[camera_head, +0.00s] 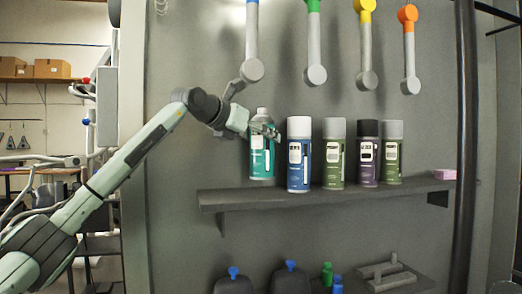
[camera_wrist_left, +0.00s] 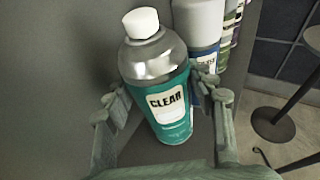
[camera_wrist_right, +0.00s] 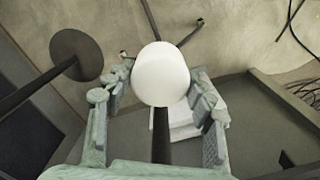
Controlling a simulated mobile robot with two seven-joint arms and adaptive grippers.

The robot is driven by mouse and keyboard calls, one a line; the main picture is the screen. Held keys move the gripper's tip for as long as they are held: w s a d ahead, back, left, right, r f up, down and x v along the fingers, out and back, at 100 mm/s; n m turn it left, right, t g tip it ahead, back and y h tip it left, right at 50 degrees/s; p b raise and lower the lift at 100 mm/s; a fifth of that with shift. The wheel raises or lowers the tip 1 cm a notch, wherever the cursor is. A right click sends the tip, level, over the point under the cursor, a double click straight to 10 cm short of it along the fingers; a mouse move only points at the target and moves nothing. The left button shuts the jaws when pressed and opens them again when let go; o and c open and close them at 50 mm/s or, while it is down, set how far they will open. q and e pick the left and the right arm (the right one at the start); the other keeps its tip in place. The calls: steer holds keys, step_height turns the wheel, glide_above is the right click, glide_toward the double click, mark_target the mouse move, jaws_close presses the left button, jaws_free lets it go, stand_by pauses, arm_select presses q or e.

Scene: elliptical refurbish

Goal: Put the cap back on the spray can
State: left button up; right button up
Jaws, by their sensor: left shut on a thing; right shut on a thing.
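A teal spray can (camera_head: 261,160) labelled CLEAR stands at the left of the wall shelf. Its top is a silver dome with a small white nozzle, with no cap over it. It also shows close up in the left wrist view (camera_wrist_left: 170,104). My left gripper (camera_head: 264,131) reaches in from the left and is shut around the can's upper body; its fingers also show in the left wrist view (camera_wrist_left: 160,100). The white cap (camera_wrist_right: 161,75) is between the fingers of my right gripper (camera_wrist_right: 160,90), which is shut on it. The right gripper is outside the head view.
A blue can (camera_head: 299,160) stands close to the right of the teal can on the grey shelf (camera_head: 320,196), followed by several more capped cans. Coloured-top hanging tools (camera_head: 312,45) are above. Bottles (camera_head: 290,278) stand below. A dark vertical post (camera_head: 466,150) is at the right.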

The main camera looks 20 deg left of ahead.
mark_target(254, 147)
arm_select(q)
step_height(254, 147, down, 4)
steer(key=shift+r, duration=0.25)
steer(key=shift+f, duration=0.2)
arm_select(e)
steer(key=shift+f, duration=0.2)
arm_select(q)
steer(key=o, duration=1.4)
arm_select(e)
steer(key=shift+r, duration=0.1)
